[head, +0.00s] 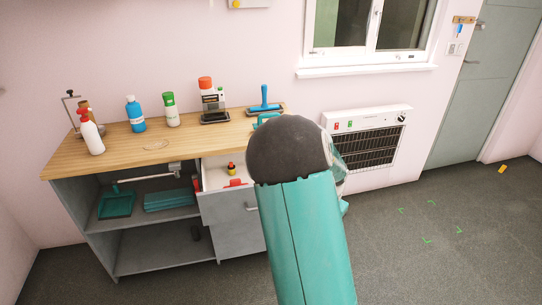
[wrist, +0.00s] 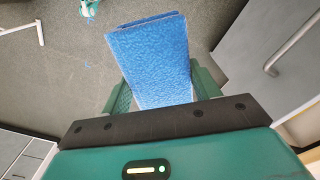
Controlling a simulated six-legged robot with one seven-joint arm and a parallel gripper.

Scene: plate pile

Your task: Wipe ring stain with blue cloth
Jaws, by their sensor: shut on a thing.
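The blue cloth (wrist: 150,55) shows in the wrist view as a folded, textured blue strip between the green fingers of my gripper (wrist: 160,88). My gripper is shut on it, and the cloth sticks out beyond the fingers with grey floor behind it. In the head view my arm hides the cloth and most of the gripper, to the right of the open drawer. The ring stain (head: 157,144) is a thin, faint ring on the wooden worktop (head: 107,152) in the head view, near its front edge. The gripper is apart from the stain.
A white spray bottle (head: 91,134), a blue bottle (head: 135,114), a green-topped container (head: 170,110), a red-topped device (head: 212,103) and a blue-handled tool (head: 264,100) stand behind or beside the stain. The drawer (head: 236,212) below is open. A heater (head: 366,139) hangs on the wall.

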